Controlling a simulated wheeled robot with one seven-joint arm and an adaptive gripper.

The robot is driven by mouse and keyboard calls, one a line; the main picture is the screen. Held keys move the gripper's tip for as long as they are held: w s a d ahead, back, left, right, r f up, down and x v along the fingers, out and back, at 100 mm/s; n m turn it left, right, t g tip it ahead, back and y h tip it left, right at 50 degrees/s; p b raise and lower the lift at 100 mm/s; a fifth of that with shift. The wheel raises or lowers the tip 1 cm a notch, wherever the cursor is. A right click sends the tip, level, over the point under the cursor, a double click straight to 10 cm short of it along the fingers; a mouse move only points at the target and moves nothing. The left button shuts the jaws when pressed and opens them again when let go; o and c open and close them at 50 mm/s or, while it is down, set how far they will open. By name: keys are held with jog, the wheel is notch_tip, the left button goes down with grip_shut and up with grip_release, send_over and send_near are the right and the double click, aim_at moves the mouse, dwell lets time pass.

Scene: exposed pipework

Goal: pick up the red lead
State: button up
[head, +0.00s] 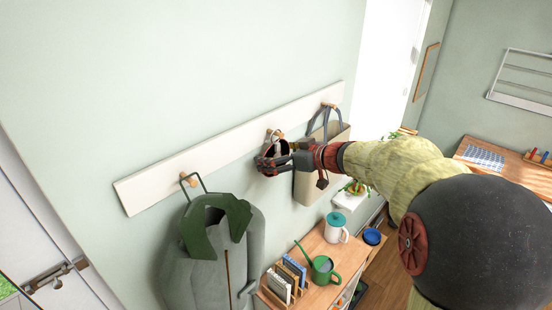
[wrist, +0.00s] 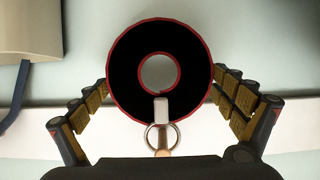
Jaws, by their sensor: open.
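The red lead (wrist: 128,62) fills the middle of the wrist view as a thick dark ring with red edges and a round hole. A pale tab and a metal ring (wrist: 150,138) join it to a wooden peg, from which it hangs. My gripper (wrist: 160,86) is open, with one segmented finger on each side of the lead. The fingertips are close to its sides; I cannot tell if they touch. In the head view my gripper (head: 274,160) is at the middle peg of the wall rail and hides much of the lead.
The white peg rail (head: 158,187) runs along the wall. A beige bag (head: 308,186) hangs close to the right of my gripper, and a grey-green coat (head: 205,255) hangs to the left.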

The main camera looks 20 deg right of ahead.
jog(key=shift+c, duration=0.8)
jog(key=c, duration=1.1)
